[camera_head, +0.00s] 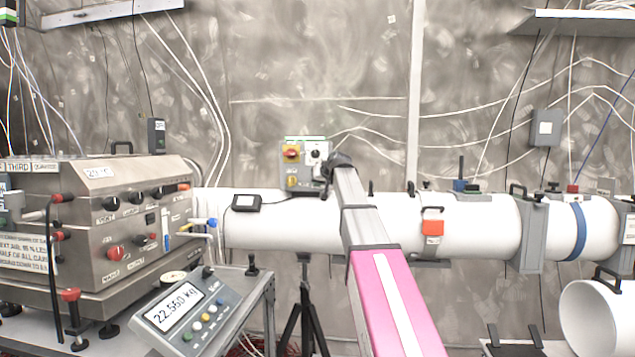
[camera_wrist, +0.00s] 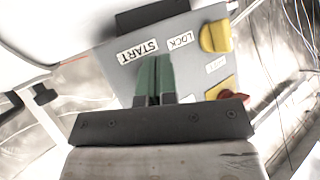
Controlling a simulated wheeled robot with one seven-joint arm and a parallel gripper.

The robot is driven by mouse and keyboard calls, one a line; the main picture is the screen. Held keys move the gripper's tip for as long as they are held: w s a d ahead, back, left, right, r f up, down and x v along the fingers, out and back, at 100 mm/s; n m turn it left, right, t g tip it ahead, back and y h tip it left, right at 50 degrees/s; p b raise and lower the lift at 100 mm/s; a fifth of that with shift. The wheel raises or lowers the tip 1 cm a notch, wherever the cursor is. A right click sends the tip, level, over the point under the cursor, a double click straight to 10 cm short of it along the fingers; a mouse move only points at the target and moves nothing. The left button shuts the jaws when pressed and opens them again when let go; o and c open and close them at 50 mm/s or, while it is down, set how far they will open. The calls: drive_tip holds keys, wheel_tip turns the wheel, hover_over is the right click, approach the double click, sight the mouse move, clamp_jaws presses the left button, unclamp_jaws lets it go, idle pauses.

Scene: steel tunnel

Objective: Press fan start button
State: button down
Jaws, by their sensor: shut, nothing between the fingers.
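A grey control box (camera_head: 304,168) is mounted above the white duct at mid-picture in the head view. It carries a red-and-yellow rotary switch (camera_head: 291,153) and a yellow knob (camera_head: 292,183). In the wrist view the box face (camera_wrist: 112,72) shows a START label (camera_wrist: 138,51), a LOCK label (camera_wrist: 181,41) and a yellow knob (camera_wrist: 215,37). My gripper (camera_wrist: 154,62) is shut and empty, its green fingertips over the face just beside the START label. The fingers hide the area under that label, so no start button shows there. I cannot tell whether the tips touch the face.
The white duct (camera_head: 285,226) runs across behind my arm. A steel machine (camera_head: 118,210) with knobs stands at left, with a scale display (camera_head: 183,306) in front. Cables hang on the wall, and a tripod (camera_head: 303,310) stands below the duct.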

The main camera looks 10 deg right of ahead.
drive_tip(key=shift+s, duration=0.1)
drive_tip(key=s+a, duration=0.2)
drive_tip(key=s, duration=0.3)
drive_tip(key=shift+s, duration=0.35)
idle(0.7)
drive_tip(key=s+f+g+h, duration=0.1)
drive_tip(key=s+f+g, duration=0.3)
drive_tip(key=f, duration=1.4)
drive_tip(key=s+f+g+h, duration=0.15)
drive_tip(key=s+f, duration=0.55)
drive_tip(key=f, duration=1.2)
drive_tip(key=s+f+m+g+h, duration=0.1)
drive_tip(key=s+f+g, duration=0.5)
drive_tip(key=s+f, duration=1.7)
drive_tip(key=shift+d+f+h, duration=0.3)
drive_tip(key=shift+f+h, duration=0.05)
drive_tip(key=shift+f, duration=0.05)
